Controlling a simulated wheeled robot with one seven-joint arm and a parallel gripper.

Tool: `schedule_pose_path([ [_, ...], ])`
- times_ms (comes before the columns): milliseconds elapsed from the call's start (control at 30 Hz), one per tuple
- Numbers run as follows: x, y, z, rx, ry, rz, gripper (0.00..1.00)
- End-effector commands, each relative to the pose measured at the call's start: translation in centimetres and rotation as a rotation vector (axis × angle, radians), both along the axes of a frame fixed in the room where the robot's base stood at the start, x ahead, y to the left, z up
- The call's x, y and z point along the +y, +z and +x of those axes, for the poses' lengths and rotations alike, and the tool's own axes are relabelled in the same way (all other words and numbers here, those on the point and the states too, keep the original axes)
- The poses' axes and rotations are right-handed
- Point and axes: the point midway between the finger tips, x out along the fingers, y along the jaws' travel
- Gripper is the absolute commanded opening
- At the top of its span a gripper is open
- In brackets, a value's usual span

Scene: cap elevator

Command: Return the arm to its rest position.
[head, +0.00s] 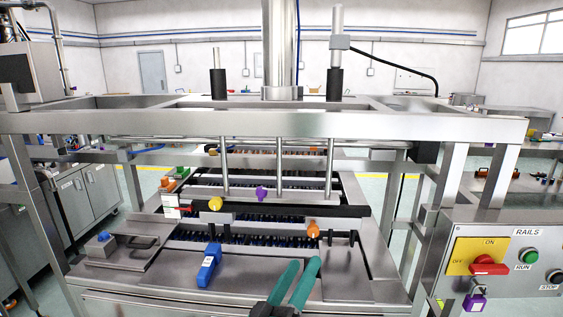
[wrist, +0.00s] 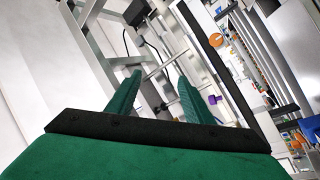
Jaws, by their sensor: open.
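My gripper (head: 297,280) shows at the bottom of the head view, right of centre, with two green fingers pointing up and away. The fingers are apart and nothing is between them. In the wrist view my gripper (wrist: 152,88) is also open and empty, with the machine frame tilted behind it. It appears in front of the steel cap elevator machine (head: 250,124). Most of my arm is out of view.
A blue part (head: 209,266) lies on the machine's front deck, left of my gripper. Orange (head: 313,230), yellow (head: 215,204) and purple (head: 262,193) knobs sit on the rails. A control panel with a red switch (head: 489,265) stands at right.

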Motion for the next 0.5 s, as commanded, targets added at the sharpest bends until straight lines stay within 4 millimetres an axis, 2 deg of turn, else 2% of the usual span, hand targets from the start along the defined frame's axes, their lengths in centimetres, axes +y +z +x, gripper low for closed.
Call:
schedule_pose_path([
  [267, 0.4, -6.4, -1.7, 0.041, 0.168, -0.113, 0.47],
  [500, 0.8, -13.1, -5.0, 0.109, 0.318, -0.127, 0.47],
])
